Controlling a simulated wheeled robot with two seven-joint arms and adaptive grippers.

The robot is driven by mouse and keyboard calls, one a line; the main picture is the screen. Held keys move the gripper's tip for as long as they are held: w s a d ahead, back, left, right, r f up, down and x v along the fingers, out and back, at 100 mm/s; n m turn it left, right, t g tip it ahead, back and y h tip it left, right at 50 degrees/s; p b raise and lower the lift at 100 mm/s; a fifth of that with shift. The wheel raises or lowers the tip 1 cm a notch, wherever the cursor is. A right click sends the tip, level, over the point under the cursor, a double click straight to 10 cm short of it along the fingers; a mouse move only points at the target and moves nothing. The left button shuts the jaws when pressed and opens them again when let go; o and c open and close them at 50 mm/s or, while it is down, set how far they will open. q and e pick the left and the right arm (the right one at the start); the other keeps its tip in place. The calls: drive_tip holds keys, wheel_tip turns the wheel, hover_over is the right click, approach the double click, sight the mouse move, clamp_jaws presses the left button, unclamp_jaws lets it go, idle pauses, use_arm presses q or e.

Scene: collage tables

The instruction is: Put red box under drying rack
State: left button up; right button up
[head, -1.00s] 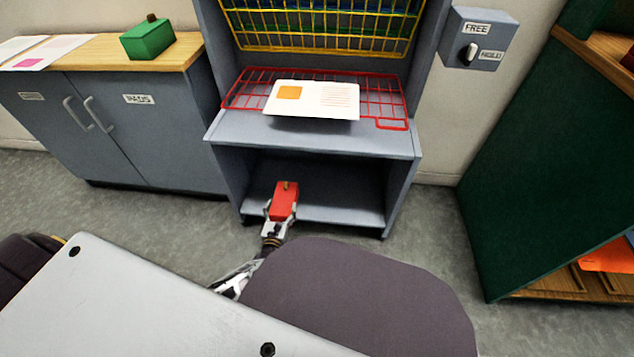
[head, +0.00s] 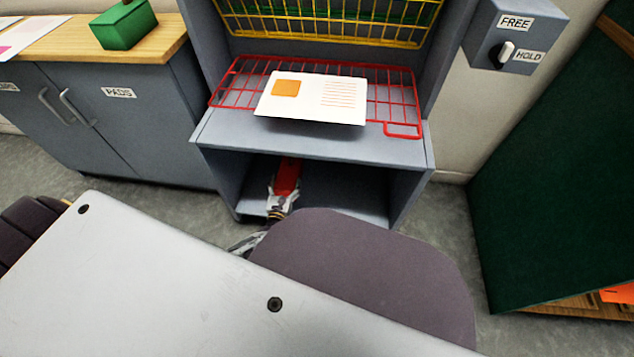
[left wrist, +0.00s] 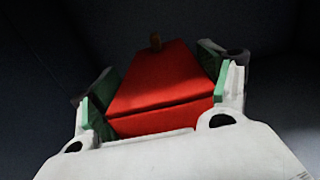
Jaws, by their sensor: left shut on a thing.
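The red box (head: 287,175) is in the open lower compartment of the grey cabinet, below the drying rack. My left gripper (head: 284,190) is shut on the red box and reaches in from the front, at the left part of the compartment. In the left wrist view the red box (left wrist: 160,88) sits between the two green-padded fingers (left wrist: 158,100), with a small brown knob at its far end. Whether the box touches the compartment floor is unclear. The drying rack has a red wire shelf (head: 390,100) on the cabinet top and a yellow one (head: 330,30) above. My right gripper is not in view.
A white printed sheet (head: 312,97) lies on the red shelf. A grey cabinet with a wooden top (head: 150,52) and a green box (head: 123,25) stands left. A FREE/HOLD switch box (head: 515,35) is at right. The compartment's right side (head: 350,190) looks empty.

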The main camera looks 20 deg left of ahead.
use_arm(q)
drive_tip(key=shift+w, duration=0.1)
idle(0.3)
drive_tip(key=shift+f+b, duration=1.8)
drive_tip(key=shift+f, duration=1.3)
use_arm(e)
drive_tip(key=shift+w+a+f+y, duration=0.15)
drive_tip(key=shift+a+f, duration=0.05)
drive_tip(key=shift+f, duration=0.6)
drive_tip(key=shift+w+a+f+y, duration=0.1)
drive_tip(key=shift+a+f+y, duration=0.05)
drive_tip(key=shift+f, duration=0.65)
use_arm(q)
drive_tip(key=shift+f, duration=0.1)
drive_tip(key=shift+f+b, duration=0.85)
drive_tip(key=shift+f, duration=0.3)
drive_tip(key=shift+f+b, duration=0.35)
drive_tip(key=shift+f, duration=0.25)
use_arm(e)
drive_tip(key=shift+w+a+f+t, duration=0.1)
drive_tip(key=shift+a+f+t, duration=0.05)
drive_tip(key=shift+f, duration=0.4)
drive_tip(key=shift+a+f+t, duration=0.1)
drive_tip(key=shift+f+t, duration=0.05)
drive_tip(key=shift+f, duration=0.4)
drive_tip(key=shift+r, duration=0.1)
